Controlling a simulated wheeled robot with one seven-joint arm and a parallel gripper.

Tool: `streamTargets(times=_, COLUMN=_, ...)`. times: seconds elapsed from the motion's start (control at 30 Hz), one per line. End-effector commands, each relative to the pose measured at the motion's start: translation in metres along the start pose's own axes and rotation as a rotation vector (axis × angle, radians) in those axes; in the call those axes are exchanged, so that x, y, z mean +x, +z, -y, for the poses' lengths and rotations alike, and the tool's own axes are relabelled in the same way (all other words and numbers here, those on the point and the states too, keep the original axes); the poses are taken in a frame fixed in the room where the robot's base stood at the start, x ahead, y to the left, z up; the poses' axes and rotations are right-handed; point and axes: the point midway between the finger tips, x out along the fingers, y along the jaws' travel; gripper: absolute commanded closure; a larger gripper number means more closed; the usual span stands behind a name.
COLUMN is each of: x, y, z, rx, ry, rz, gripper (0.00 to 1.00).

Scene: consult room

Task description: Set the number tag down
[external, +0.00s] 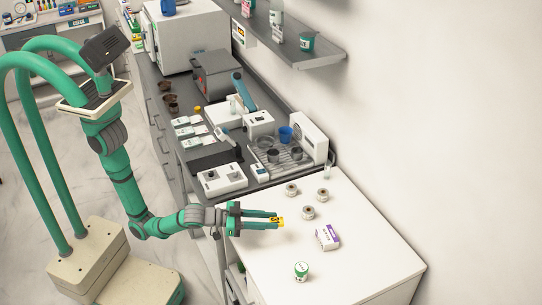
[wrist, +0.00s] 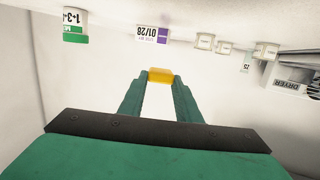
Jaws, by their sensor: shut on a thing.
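The number tag (external: 280,222) is a small yellow piece with a dark mark on it. My gripper (external: 277,219) is shut on it and holds it at the fingertips, over the left part of the white counter (external: 355,255). In the wrist view the yellow tag (wrist: 161,75) sits between the ends of my two green fingers (wrist: 161,85). I cannot tell exactly how high the tag is above the counter.
A white and purple box (external: 327,236) and a green-and-white jar (external: 301,271) stand on the counter. Several small round containers (external: 308,212) stand behind. A drying rack (external: 280,160) is farther back. The counter's right part is clear.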

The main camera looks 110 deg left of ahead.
Motion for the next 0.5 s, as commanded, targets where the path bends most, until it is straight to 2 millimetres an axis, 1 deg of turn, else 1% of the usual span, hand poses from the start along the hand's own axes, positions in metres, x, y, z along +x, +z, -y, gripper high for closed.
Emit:
streamTargets(times=0.03, x=0.002, y=0.002, z=-0.006, rx=0.002, ry=0.006, rz=0.001, gripper=0.91)
streamTargets(times=0.13, x=0.004, y=0.009, z=-0.01, rx=0.004, ry=0.011, rz=0.002, gripper=0.91)
streamTargets(times=0.3, x=0.007, y=0.033, z=-0.01, rx=0.005, ry=0.01, rz=0.003, gripper=0.91)
streamTargets(times=0.5, x=0.009, y=0.051, z=-0.009, rx=0.005, ry=0.01, rz=0.002, gripper=0.91)
